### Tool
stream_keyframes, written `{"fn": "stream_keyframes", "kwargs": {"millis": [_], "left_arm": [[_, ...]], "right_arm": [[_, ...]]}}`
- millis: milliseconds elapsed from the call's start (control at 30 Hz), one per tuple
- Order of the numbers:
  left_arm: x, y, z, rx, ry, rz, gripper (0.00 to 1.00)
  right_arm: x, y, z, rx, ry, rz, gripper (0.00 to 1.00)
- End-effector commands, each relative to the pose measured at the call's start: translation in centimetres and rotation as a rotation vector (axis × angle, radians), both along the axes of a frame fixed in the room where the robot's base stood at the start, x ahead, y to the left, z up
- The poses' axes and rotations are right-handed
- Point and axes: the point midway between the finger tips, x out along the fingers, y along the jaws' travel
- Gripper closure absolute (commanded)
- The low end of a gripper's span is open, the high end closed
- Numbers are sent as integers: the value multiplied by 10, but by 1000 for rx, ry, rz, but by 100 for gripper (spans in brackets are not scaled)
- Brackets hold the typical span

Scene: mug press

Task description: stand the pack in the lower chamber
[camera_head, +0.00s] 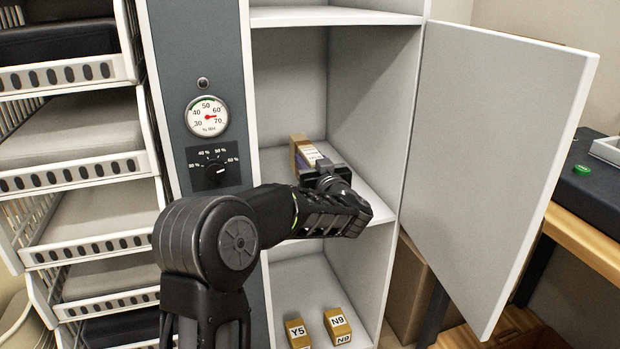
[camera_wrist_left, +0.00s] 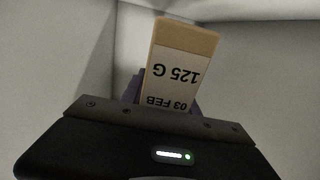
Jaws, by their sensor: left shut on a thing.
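In the left wrist view the pack (camera_wrist_left: 180,65) shows a tan end and a label reading "125 G" and "03 FEB". I cannot tell whether its base touches the shelf. My right gripper is not in view.
The grey cabinet door (camera_head: 490,150) stands open to the right. Blocks marked Y5 (camera_head: 297,333) and N9 (camera_head: 337,326) stand in the compartment below. A panel with a dial gauge (camera_head: 207,116) is left of the opening. White baskets (camera_head: 75,172) are stacked further left.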

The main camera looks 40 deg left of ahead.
Motion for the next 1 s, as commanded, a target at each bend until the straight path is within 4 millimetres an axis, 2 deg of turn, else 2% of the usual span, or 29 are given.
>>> {"fn": "stream_keyframes", "kwargs": {"millis": [100,233,667,700,933,1000], "left_arm": [[0,0,-24,0,2,-1,100],[0,0,-41,1,2,-1,100],[0,0,-45,1,-1,0,100],[0,0,-46,0,1,0,62],[0,0,-46,0,1,0,43],[0,0,-46,0,1,0,42]], "right_arm": [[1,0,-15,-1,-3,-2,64],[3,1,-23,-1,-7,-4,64],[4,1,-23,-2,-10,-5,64],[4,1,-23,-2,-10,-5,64],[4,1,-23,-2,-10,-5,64],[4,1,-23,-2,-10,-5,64]]}}
